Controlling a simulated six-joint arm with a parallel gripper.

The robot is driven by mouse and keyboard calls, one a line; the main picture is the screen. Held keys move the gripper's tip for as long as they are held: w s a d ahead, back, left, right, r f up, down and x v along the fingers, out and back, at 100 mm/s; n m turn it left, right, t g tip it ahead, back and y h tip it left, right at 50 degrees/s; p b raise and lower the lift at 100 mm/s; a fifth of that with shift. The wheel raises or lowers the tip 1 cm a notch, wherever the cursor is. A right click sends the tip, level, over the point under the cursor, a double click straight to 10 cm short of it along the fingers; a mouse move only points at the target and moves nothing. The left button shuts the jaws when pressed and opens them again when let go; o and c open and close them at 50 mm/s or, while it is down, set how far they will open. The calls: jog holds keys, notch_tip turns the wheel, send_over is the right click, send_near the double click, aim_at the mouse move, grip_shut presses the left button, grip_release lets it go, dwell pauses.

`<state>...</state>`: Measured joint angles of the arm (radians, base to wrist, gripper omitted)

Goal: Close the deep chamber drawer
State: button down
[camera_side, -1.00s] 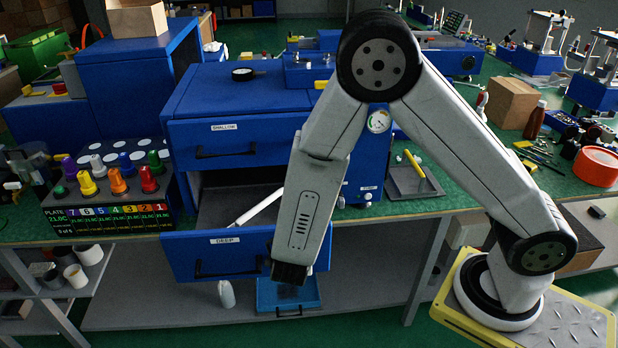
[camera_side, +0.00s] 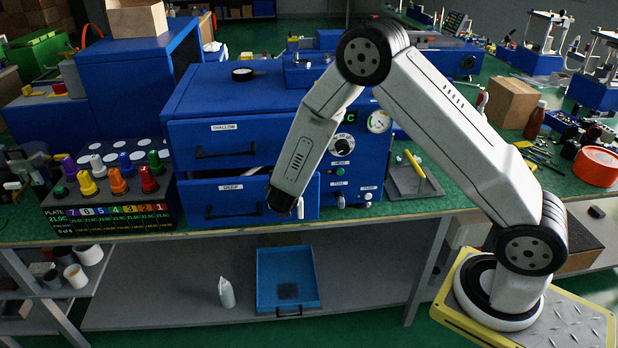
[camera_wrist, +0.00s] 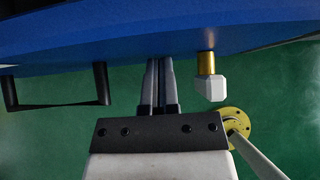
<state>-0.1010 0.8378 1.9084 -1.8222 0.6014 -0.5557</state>
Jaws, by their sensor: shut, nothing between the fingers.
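The deep drawer (camera_side: 225,203), blue with a "DEEP" label and a black handle, is the lower drawer of the blue press cabinet. In the side view it stands slightly out, with a narrow dark gap above its front. My gripper (camera_side: 284,210) is at the right part of its front. In the wrist view my gripper (camera_wrist: 159,62) is shut and empty, its fingertips at the blue front (camera_wrist: 110,38), apparently touching it. The black handle (camera_wrist: 55,103) is left of the fingers. The fingertips are hardly visible in the side view.
The shallow drawer (camera_side: 225,137) above is shut. Knobs and a gauge (camera_side: 378,121) are on the cabinet's right panel. A rack of coloured knobs (camera_side: 110,190) stands close on the left. A white-tipped brass fitting (camera_wrist: 209,82) is right of my fingers.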

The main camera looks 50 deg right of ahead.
dwell(0.5)
jog(key=s+a+f+v, duration=0.1)
jog(key=f+v, duration=0.1)
jog(key=v, duration=1)
jog(key=shift+s+a+r, duration=0.35)
jog(key=shift+s, duration=0.05)
jog(key=s+a+f+t+h, duration=0.2)
jog(key=s+f+t+h, duration=0.4)
jog(key=s+f, duration=0.2)
jog(key=shift+a+f, duration=0.3)
jog(key=shift+f, duration=0.35)
